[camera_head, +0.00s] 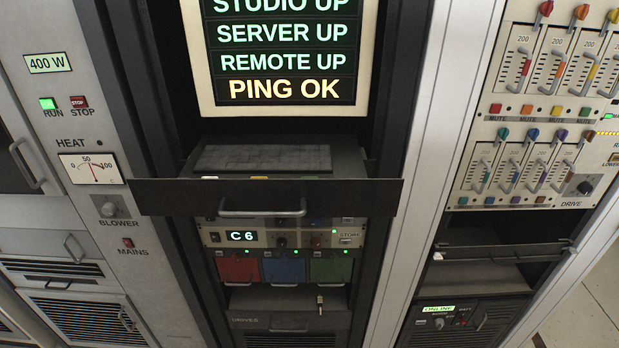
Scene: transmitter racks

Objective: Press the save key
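No key labelled save can be read in the head view. A pull-out drawer stands open in the middle rack, its dark front panel (350,197) towards me. A dark grey keyboard (262,157) lies on it, its keys too small to read. White, yellow and green strips show just behind the panel's top edge, mostly hidden by it. Above the drawer a screen (285,55) reads STUDIO UP, SERVER UP, REMOTE UP and PING OK. Neither of my grippers is in view.
The drawer handle (262,212) sticks out. Below is a unit with a C 6 display (241,236), a STORE label, and red, blue and green modules. The left cabinet has RUN and STOP buttons (80,102). A fader panel (550,100) stands at the right.

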